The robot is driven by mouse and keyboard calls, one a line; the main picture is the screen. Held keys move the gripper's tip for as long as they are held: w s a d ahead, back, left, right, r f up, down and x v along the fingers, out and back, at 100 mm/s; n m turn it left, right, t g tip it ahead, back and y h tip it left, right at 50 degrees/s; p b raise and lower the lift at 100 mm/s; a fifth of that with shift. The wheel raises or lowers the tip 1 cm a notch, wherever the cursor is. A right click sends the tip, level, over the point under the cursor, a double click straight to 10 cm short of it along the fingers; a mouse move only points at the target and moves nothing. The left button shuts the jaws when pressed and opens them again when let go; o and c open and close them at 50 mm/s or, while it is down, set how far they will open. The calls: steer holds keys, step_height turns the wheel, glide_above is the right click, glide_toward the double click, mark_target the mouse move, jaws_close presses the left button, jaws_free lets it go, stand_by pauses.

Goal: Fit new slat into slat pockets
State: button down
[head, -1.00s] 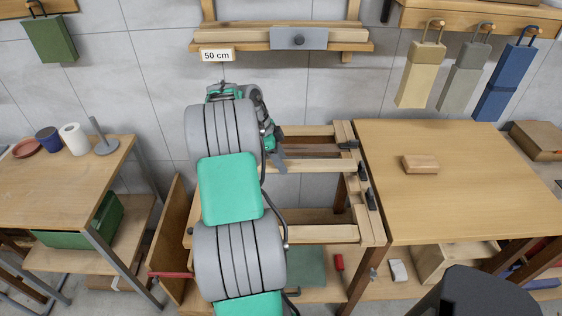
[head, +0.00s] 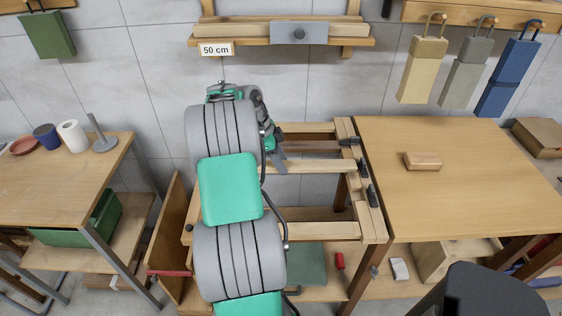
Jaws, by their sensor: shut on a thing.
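The wooden frame (head: 352,210) stands between the side table and the large table, with pale slats (head: 310,167) and (head: 325,230) across it. Dark pocket pieces (head: 363,170) line its right side. My gripper (head: 279,152) is at the frame's rear part, largely hidden behind my own arm. It is shut on a brownish slat (head: 315,146), which runs right to the rear dark piece (head: 348,141). I cannot tell whether the slat's right end is inside a pocket; its left end is hidden by my arm.
A large table (head: 460,200) with a small wooden block (head: 422,162) adjoins the frame on the right. A side table (head: 55,185) with pots stands left. A wall shelf (head: 215,42) labelled 50 cm holds more wood above. Bags (head: 424,72) hang at upper right.

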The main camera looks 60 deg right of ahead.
mark_target(272, 164)
steer(key=shift+f+b, duration=0.65)
steer(key=shift+f, duration=0.15)
steer(key=c, duration=0.7)
jaws_free()
steer(key=shift+c, duration=0.2)
steer(key=p+v, duration=0.1)
steer(key=v, duration=0.7)
